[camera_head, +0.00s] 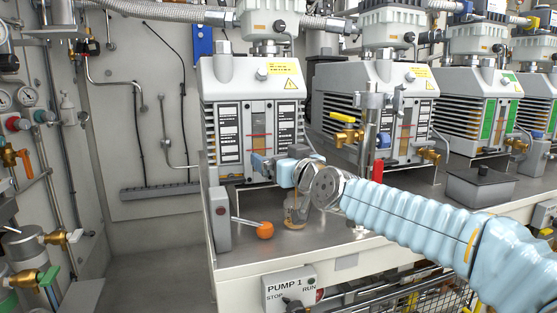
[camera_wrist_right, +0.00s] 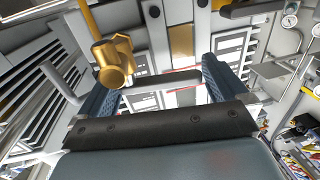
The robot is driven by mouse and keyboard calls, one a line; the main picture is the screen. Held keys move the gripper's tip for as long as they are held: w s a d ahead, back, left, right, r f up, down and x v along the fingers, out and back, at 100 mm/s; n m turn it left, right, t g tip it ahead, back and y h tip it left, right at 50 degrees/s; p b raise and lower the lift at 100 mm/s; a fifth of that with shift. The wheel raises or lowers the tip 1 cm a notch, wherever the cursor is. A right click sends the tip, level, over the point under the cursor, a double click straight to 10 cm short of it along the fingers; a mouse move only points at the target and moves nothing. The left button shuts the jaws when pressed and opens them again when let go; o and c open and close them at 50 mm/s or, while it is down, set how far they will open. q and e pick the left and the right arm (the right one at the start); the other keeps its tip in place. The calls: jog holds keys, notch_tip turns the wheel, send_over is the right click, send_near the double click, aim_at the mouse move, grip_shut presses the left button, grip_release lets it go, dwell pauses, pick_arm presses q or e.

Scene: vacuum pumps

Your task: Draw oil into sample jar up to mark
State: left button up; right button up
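The sample jar (camera_head: 296,212) is a small clear glass on the metal bench in front of the first pump (camera_head: 250,95). It has a brownish tint low down; its level and mark are too small to read. My right gripper (camera_head: 268,168) is above and left of the jar, close to the pump's front. In the right wrist view its two blue fingers (camera_wrist_right: 160,84) stand wide apart. A brass valve (camera_wrist_right: 115,62) shows by the left finger, and a dark grey bar crosses between the fingers; I cannot tell whether they touch it. The pump's sight window (camera_head: 261,130) has red lines. My left gripper is out of view.
An orange knob (camera_head: 265,230) on a metal rod sticks out beside a grey box (camera_head: 217,219). More pumps stand to the right, with a yellow-handled brass valve (camera_head: 346,120). The PUMP 1 switch box (camera_head: 290,288) is below the bench edge. Floor at left is clear.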

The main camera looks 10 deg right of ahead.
jog(key=p+v, duration=0.6)
jog(key=v, duration=0.8)
jog(key=shift+p, duration=0.4)
jog(key=shift+w, duration=0.1)
jog(key=shift+c, duration=0.2)
dwell(3.7)
